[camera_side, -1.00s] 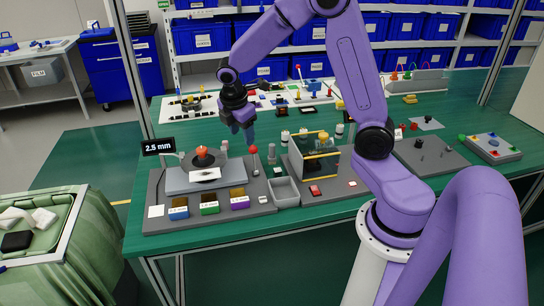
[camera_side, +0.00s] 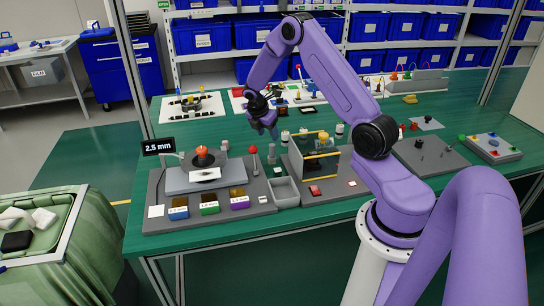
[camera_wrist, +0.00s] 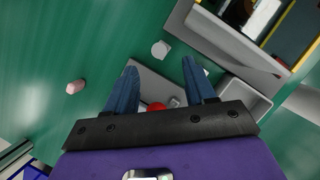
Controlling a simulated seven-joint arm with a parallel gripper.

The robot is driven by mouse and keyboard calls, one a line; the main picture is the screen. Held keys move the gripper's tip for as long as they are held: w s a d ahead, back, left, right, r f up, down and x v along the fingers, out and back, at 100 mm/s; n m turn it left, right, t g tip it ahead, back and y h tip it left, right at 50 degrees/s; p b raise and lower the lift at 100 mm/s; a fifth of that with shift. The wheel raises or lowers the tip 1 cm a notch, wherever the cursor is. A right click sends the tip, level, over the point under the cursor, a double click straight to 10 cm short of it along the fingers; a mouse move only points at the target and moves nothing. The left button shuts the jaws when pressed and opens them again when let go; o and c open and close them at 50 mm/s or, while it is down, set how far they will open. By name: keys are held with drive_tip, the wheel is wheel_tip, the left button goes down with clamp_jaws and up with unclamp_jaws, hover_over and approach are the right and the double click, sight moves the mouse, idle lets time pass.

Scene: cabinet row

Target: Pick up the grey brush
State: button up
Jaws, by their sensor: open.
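A small grey upright piece (camera_side: 271,154) stands between the red-knobbed lever and the grey tray in the side view. It may be the grey brush, but it is too small to be sure. My gripper (camera_side: 270,132) is above and behind it, pointing down, open and empty. In the wrist view my two blue fingers are spread apart (camera_wrist: 159,66). A pale grey blunt-ended object (camera_wrist: 160,49) shows just past the fingertips. A smaller grey piece (camera_wrist: 175,102) lies between the fingers, close to the red knob (camera_wrist: 157,106). I cannot tell which of these is the brush.
The grey tray (camera_side: 284,192) is right of the lever (camera_side: 254,150). A frame with yellow bars (camera_side: 318,157) stands right of my gripper. A plate with a red-topped part (camera_side: 203,155) is at the left. A pinkish piece (camera_wrist: 76,87) lies on open green table.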

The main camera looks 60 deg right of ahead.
sight(272, 145)
drive_tip(key=x, duration=1)
drive_tip(key=shift+f, duration=0.25)
clamp_jaws()
